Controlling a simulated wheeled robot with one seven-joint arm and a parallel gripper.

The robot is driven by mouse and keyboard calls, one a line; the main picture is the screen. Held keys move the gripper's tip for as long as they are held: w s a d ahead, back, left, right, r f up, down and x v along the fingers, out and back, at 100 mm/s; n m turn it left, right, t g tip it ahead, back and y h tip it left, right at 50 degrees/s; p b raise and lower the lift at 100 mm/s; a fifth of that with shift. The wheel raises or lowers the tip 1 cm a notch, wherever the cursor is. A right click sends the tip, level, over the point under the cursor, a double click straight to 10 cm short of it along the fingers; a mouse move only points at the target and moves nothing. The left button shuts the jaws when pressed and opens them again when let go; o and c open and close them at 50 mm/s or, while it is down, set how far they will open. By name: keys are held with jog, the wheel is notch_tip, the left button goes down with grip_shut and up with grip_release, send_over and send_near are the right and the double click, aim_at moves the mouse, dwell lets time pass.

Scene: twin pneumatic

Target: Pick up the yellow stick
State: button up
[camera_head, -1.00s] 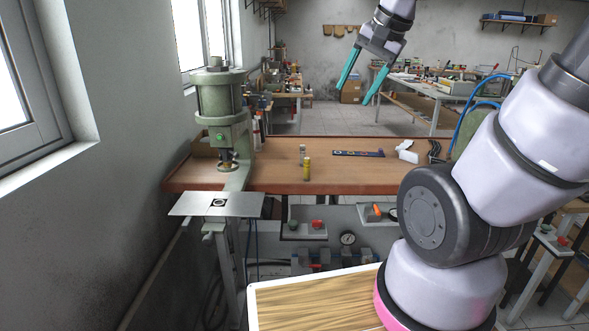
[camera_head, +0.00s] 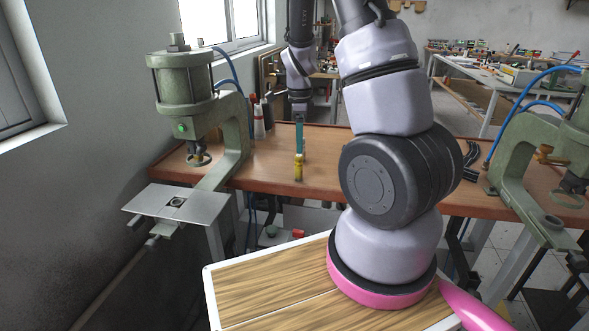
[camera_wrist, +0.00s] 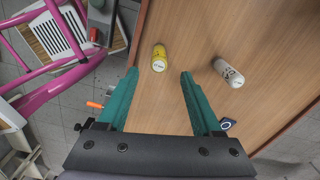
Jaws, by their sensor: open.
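The yellow stick (camera_head: 298,170) stands upright near the front edge of the wooden bench. It also shows in the wrist view (camera_wrist: 160,54) as a short yellow cylinder with a pale end, just beyond the gap between my fingertips. My gripper (camera_wrist: 160,74) is open and empty, its two teal fingers pointing at the bench. In the head view my gripper (camera_head: 299,150) appears directly above or around the stick; the exact height gap is hard to tell. A white cylinder with dark markings (camera_wrist: 229,73) stands to the right of the stick in the wrist view.
A green pneumatic press (camera_head: 190,85) with a metal plate (camera_head: 175,205) stands at the bench's left end. Another press (camera_head: 530,165) stands at the right. My arm hides the bench's middle.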

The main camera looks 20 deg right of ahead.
aim_at(299, 168)
notch_tip(299, 168, down, 10)
jog(key=shift+r, duration=0.1)
grip_shut()
dwell(0.5)
